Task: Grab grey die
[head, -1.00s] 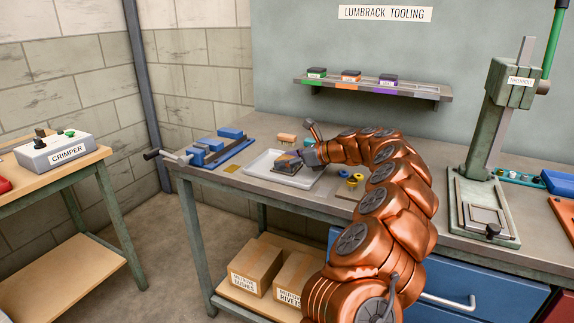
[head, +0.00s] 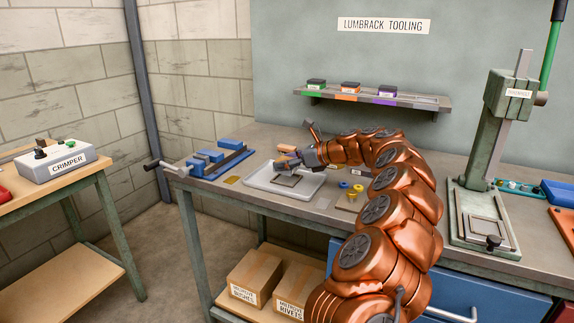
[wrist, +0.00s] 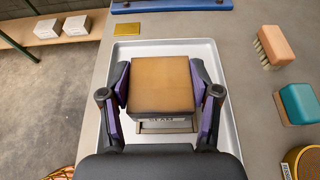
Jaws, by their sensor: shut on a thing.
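The grey die (wrist: 162,85) is a square block with a tan-brown upper face in the wrist view. A grey edge with partly hidden lettering shows on its near side. My gripper (wrist: 163,92) is shut on it, with a purple-padded finger against its left and right sides. In the head view my gripper (head: 296,159) is above the white tray (head: 258,183), and the die is mostly hidden by the fingers. The tray also shows in the wrist view (wrist: 222,140).
A blue vise (head: 218,158) stands left of the tray. A brush (wrist: 275,45) and a teal-topped block (wrist: 299,102) lie to the right in the wrist view. The wall shelf (head: 420,103) holds green, orange and purple dies. A press (head: 490,200) stands at right.

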